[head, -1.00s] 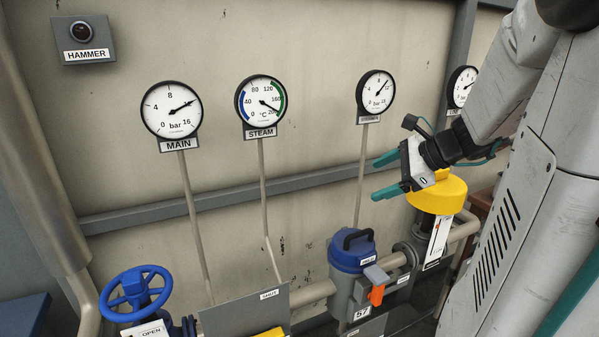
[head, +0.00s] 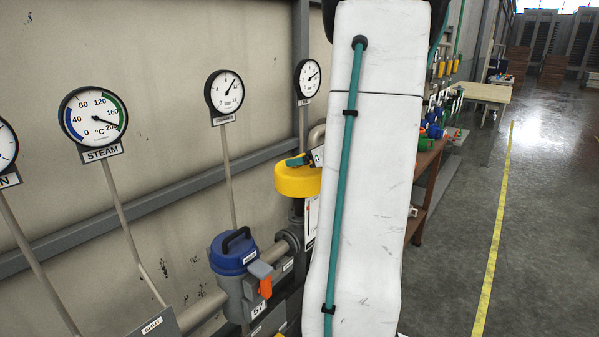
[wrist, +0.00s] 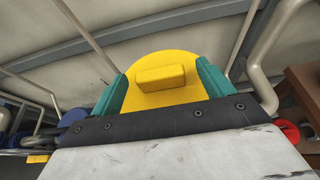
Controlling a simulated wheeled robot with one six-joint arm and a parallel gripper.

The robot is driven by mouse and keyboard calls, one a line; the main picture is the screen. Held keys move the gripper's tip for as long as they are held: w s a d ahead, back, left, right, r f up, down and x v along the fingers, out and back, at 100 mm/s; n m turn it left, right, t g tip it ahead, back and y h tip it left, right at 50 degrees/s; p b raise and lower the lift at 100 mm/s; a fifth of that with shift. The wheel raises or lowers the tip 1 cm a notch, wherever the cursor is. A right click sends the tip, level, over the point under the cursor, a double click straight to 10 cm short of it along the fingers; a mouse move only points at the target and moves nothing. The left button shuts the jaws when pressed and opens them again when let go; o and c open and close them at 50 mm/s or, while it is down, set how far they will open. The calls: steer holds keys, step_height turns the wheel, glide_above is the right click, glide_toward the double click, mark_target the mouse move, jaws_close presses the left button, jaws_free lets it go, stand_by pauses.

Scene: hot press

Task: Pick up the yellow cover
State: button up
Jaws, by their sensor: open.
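The yellow cover (head: 297,181) is a round cap on the pipe fitting, right of the blue-lidded unit in the head view. In the wrist view the yellow cover (wrist: 160,61) fills the centre, with a raised rectangular yellow block (wrist: 161,78) as its grip. My gripper (wrist: 162,70) is open, with one teal finger on each side of the block and a gap to it on both sides. In the head view one teal fingertip of my gripper (head: 298,160) shows at the top of the cover. My arm hides the rest of the gripper and the cover's right edge.
A blue-lidded grey unit (head: 236,268) with an orange lever stands left of the cover. Gauges such as STEAM (head: 93,117) stand on thin pipes along the wall. A brown bench (head: 428,185) is behind my arm. The floor (head: 550,220) to the right is clear.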

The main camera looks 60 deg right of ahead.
steer(key=shift+x, duration=1.05)
steer(key=c, duration=1.1)
steer(key=shift+r, duration=0.2)
